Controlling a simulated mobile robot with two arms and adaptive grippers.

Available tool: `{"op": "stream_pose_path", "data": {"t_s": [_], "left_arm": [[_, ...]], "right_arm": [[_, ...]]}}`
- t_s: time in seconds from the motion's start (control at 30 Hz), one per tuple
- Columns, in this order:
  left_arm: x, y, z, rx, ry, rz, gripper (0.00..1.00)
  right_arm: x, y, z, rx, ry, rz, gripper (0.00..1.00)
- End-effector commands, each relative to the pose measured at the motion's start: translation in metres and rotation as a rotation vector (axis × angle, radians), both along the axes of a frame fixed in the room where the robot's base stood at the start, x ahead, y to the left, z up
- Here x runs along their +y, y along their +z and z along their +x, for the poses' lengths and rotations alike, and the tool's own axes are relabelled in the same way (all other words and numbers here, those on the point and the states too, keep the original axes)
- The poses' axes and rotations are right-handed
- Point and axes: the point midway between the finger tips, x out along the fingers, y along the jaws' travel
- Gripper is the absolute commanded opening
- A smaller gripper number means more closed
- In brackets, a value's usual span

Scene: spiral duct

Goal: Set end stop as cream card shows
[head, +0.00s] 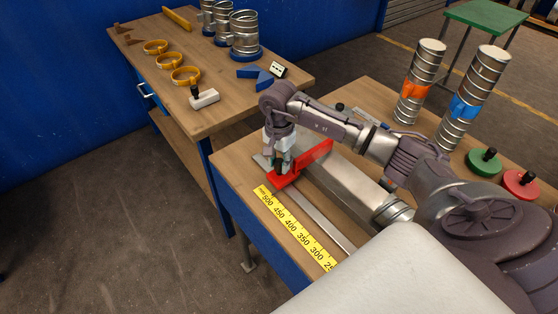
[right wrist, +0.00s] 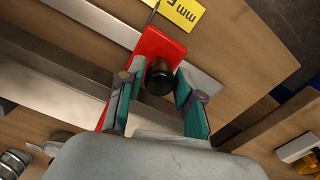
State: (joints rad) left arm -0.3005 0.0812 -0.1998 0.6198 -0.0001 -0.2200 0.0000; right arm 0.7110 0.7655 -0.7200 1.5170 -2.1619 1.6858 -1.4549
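The red end stop (head: 309,166) sits on the metal rail (head: 312,215), near the 500–450 end of the yellow mm scale (head: 297,229). Its exact reading cannot be told. In the right wrist view the red stop (right wrist: 157,45) carries a black knob (right wrist: 159,76). My right gripper (head: 279,166) is down at the stop. In the right wrist view its teal fingers (right wrist: 158,98) stand apart on either side of the knob, with a gap showing. A small pale card with dark marks (head: 279,69) stands on the back bench; its writing is too small to read. My left gripper is out of view.
A metal channel (head: 340,183) lies beside the rail. Orange-banded (head: 418,84) and blue-banded (head: 470,100) ducts stand at the right, near green (head: 484,161) and red (head: 520,184) knobbed discs. The back bench holds yellow clamps (head: 186,75) and more ducts (head: 245,35).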

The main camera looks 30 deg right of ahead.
Motion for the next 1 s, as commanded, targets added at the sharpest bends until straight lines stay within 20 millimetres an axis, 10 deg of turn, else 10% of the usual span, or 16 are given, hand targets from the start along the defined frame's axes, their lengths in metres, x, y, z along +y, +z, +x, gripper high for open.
{"op": "stream_pose_path", "data": {"t_s": [0.17,0.47,1.0], "left_arm": [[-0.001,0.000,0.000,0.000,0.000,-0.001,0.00],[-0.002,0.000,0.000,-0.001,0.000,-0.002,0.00],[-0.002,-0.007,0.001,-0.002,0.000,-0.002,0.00]], "right_arm": [[0.000,0.000,0.000,0.000,0.000,0.000,0.00],[-0.001,0.001,-0.003,-0.001,0.000,-0.001,0.00],[-0.009,0.000,-0.099,0.001,0.000,-0.003,0.00]]}}
